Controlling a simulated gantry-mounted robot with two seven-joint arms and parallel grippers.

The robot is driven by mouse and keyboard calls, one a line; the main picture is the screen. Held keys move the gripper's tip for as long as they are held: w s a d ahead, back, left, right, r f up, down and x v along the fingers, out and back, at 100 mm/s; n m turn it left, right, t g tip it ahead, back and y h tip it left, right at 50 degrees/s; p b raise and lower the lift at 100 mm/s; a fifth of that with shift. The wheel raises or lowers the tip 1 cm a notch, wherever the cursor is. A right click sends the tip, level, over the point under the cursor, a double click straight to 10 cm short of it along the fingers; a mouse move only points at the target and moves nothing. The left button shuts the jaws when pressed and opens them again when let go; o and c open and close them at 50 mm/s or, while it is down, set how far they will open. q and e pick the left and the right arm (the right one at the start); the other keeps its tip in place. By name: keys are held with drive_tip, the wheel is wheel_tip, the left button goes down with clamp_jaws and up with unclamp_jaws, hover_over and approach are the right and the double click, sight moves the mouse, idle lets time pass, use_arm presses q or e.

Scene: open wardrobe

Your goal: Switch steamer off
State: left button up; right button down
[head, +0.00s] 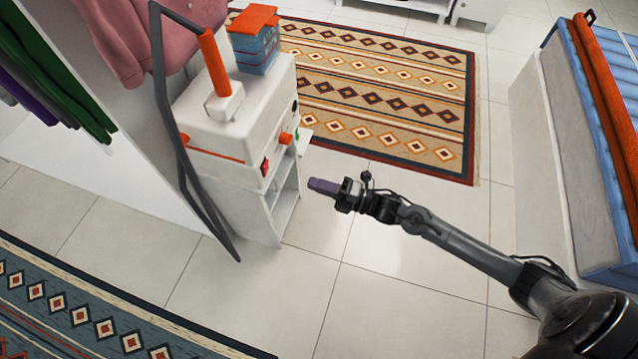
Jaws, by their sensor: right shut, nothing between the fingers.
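The steamer (230,133) is a white box with orange parts and a grey hose. It stands on a white shelf unit (256,215) left of the picture's middle. An orange handle (214,62) rises from its top. A small red switch (265,167) and an orange knob (286,138) sit on its right-hand face. My right gripper (322,187) is shut and empty. In the picture it is to the right of the steamer and a little below the knob, pointing left, with a gap between. My left gripper is not in view.
A blue tank with an orange lid (252,18) is at the steamer's back. Clothes (50,75) hang at the left. A blue bed or bench (590,130) with an orange roll stands at the right. Patterned rugs (390,90) lie on open tiled floor.

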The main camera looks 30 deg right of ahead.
drive_tip(key=b, duration=0.4)
approach(267, 166)
drive_tip(key=x, duration=0.5)
drive_tip(key=shift+w+a+f, duration=0.1)
drive_tip(key=shift+w+a, duration=0.05)
drive_tip(key=shift+a, duration=0.05)
drive_tip(key=shift+w+a+b, duration=0.3)
drive_tip(key=shift+w+a, duration=0.1)
drive_tip(key=shift+w, duration=0.2)
